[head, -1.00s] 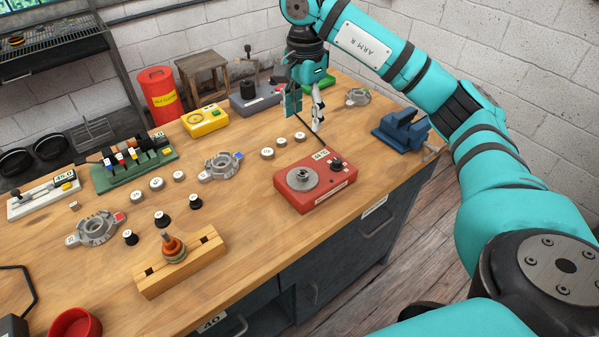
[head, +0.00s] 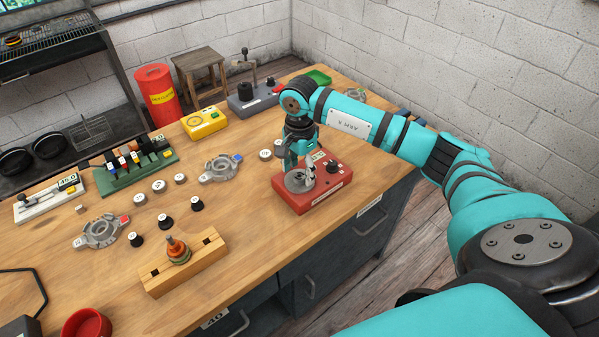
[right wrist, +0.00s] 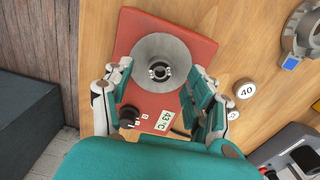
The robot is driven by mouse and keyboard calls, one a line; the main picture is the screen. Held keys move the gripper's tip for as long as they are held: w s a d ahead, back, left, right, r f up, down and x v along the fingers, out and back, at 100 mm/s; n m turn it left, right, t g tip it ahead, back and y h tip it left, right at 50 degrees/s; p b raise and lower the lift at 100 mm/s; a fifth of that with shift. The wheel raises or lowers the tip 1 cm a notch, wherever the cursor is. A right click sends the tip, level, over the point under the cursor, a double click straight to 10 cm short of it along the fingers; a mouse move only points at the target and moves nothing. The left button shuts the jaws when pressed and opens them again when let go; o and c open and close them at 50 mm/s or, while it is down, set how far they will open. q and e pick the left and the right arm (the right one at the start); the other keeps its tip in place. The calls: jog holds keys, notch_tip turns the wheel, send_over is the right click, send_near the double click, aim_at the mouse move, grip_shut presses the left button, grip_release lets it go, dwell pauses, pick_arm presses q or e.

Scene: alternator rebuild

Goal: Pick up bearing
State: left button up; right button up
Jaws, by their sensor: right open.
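A red heater box (head: 318,199) with a knob and a temperature display stands near the table's front edge. It also shows in the right wrist view (right wrist: 131,35). On it is a grey round cone or plate (right wrist: 156,47), with a small ring-shaped metal part, apparently a bearing (right wrist: 159,72), at its centre. My right gripper (head: 302,172) is over the heater, pointing down. In the right wrist view the gripper (right wrist: 158,74) is open, with one finger on each side of the grey cone and nothing between them held. My left gripper is not in view.
Silver discs (head: 158,186) lie in a row to the left, one labelled 40 (right wrist: 245,91) close beside the heater. Grey housings (head: 221,168), a wooden block (head: 186,262) with a rotor-like part, and a yellow meter (head: 204,122) stand around. Bare wood lies left of the heater.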

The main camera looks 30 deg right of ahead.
jog(key=shift+f, duration=0.7)
grip_shut()
jog(key=shift+r, duration=0.1)
